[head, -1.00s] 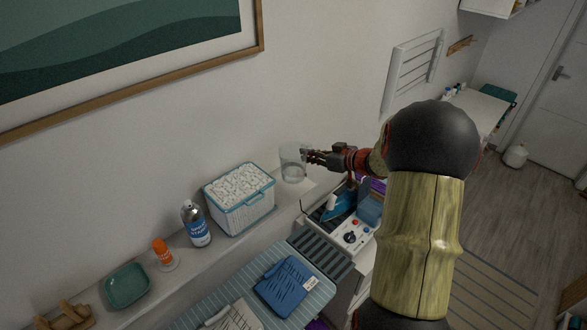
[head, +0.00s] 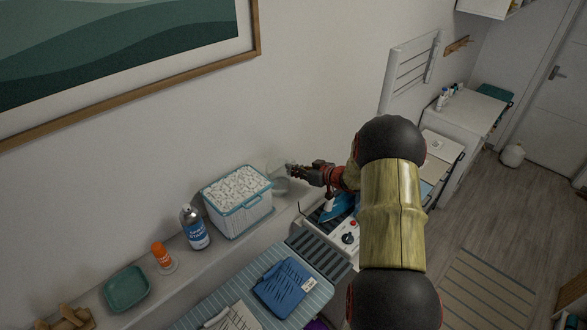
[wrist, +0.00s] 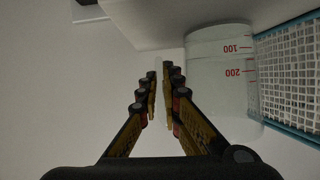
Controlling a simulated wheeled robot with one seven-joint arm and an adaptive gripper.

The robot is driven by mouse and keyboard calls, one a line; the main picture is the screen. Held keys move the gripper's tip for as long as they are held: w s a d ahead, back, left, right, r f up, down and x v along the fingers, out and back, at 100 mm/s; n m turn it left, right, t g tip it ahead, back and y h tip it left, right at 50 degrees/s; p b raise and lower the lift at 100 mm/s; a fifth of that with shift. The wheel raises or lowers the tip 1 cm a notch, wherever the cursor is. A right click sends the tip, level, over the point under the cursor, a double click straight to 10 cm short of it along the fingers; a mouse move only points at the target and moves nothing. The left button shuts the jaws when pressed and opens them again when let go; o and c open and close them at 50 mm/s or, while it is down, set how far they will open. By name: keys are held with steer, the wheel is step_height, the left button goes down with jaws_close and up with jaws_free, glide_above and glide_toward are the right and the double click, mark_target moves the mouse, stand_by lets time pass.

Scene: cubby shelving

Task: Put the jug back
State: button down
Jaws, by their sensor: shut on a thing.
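The jug (head: 278,180) is a clear measuring jug, faint against the pale wall in the head view. In the wrist view the jug (wrist: 218,75) shows red marks reading 100 and 200, upside down in the picture. My gripper (head: 291,170) is at the jug's right side. In the wrist view my gripper (wrist: 162,78) has its fingertips closed on a thin pale part beside the jug's body, apparently its handle. The jug is at the right end of the basket, over the ledge (head: 215,254). I cannot tell whether its base touches the ledge.
A white basket (head: 238,208) with a blue rim stands close left of the jug. A spray bottle (head: 194,228), an orange-capped bottle (head: 162,257) and a green dish (head: 126,288) stand further left. An iron (head: 337,207) is below my gripper.

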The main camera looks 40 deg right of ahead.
steer(key=c, duration=2.4)
jaws_free()
steer(key=shift+f, duration=0.1)
steer(key=o, duration=0.4)
